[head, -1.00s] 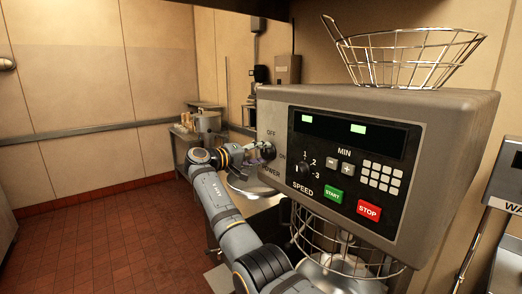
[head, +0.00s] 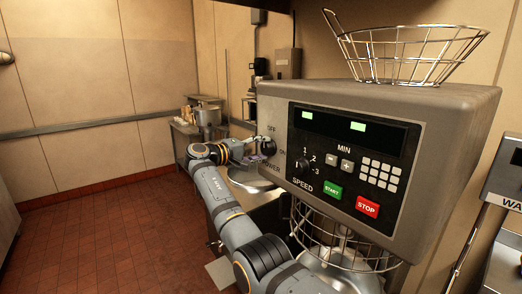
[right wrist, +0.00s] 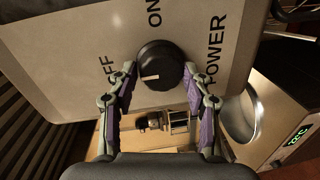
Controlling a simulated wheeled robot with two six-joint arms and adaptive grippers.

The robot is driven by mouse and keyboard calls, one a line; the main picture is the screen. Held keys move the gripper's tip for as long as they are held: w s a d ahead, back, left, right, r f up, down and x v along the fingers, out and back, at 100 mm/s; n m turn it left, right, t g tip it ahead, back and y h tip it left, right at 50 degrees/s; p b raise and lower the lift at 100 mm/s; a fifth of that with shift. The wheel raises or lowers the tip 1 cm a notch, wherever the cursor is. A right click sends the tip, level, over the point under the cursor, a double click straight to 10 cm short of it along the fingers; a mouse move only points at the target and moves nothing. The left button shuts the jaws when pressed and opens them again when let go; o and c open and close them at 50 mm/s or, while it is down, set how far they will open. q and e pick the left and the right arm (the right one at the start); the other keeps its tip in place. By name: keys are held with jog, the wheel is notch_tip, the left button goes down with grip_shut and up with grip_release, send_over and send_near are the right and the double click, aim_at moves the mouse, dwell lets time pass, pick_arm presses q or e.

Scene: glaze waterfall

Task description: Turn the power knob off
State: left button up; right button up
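The black power knob (head: 268,147) is on the left end of the grey mixer control panel, among the labels OFF, ON and POWER. In the right wrist view the knob (right wrist: 160,64) shows a white mark on its face, running toward the OFF side. My right gripper (head: 260,158) is at the knob. In the wrist view the right gripper (right wrist: 159,72) is open, with one purple-padded finger on each side of the knob. The fingers are close to its sides; I cannot tell whether they touch it. My left gripper is not in view.
The panel also has a speed dial (head: 303,164), a green START button (head: 332,190) and a red STOP button (head: 367,206). A wire basket (head: 400,55) sits on top of the housing. A wire guard (head: 335,240) hangs below. The tiled floor (head: 110,235) at left is clear.

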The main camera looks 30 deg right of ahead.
jog(key=o, duration=0.3)
jog(key=shift+a, duration=0.1)
jog(key=a, duration=0.8)
jog(key=s+a+r, duration=0.1)
jog(key=a, duration=0.2)
jog(key=shift+a+r, duration=0.1)
jog(key=shift+a, duration=0.3)
